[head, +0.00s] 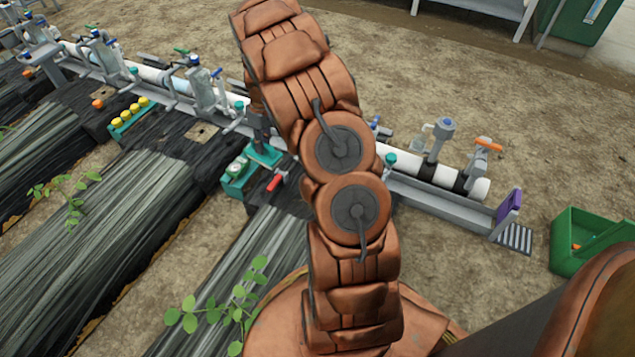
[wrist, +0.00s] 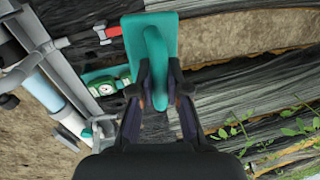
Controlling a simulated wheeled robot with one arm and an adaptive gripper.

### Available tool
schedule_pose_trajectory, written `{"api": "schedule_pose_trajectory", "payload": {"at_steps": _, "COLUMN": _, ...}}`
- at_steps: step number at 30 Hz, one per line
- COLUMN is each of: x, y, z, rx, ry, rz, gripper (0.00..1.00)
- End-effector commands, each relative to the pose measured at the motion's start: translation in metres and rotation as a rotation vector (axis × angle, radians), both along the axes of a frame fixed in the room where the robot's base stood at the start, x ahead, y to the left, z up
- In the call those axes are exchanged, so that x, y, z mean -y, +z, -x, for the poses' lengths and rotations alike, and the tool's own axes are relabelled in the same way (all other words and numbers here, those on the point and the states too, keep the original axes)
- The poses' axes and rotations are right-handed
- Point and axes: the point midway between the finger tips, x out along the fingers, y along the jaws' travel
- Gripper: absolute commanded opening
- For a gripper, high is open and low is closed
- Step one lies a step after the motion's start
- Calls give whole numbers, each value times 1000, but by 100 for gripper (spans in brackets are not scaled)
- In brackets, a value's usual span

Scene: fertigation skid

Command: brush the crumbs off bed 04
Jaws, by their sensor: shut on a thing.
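My gripper (wrist: 158,85) is shut on the upright handle of a teal block-shaped tool (wrist: 133,42), which looks like a brush. Its underside is hidden. In the head view the teal tool (head: 264,154) shows just left of my arm, held by my gripper (head: 262,138), near the pipe end of a black film-covered bed (head: 262,243). Another, wider bed (head: 110,220) lies to its left. Black film (wrist: 235,95) also shows right of the tool in the wrist view. I read no bed number and make out no crumbs. I cannot tell whether the tool touches anything.
A white pipe (head: 405,160) with valves runs along the bed ends. A green tray (head: 130,117) holds yellow knobs. A green bin (head: 570,262) stands right. Plants grow on the beds.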

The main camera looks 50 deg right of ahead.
Motion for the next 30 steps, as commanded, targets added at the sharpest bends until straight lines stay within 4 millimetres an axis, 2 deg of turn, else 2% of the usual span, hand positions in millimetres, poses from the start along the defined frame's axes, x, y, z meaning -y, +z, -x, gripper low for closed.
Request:
{"api": "schedule_pose_trajectory", "payload": {"at_steps": 1, "x": 15, "y": -23, "z": 13, "rx": -7, "ry": 4, "rz": -4, "gripper": 0}}
{"api": "schedule_pose_trajectory", "payload": {"at_steps": 3, "x": 33, "y": -47, "z": 27, "rx": -7, "ry": 23, "rz": -4, "gripper": 0}}
{"api": "schedule_pose_trajectory", "payload": {"at_steps": 9, "x": 74, "y": -110, "z": 74, "rx": -11, "ry": 73, "rz": -7, "gripper": 0}}
{"api": "schedule_pose_trajectory", "payload": {"at_steps": 12, "x": 88, "y": -133, "z": 94, "rx": -11, "ry": 93, "rz": -11, "gripper": 0}}
{"api": "schedule_pose_trajectory", "payload": {"at_steps": 15, "x": 98, "y": -148, "z": 107, "rx": -9, "ry": 109, "rz": -7, "gripper": 0}}
{"api": "schedule_pose_trajectory", "payload": {"at_steps": 19, "x": 104, "y": -158, "z": 118, "rx": -9, "ry": 123, "rz": -7, "gripper": 0}}
{"api": "schedule_pose_trajectory", "payload": {"at_steps": 30, "x": 104, "y": -175, "z": 120, "rx": -10, "ry": 126, "rz": -8, "gripper": 0}}
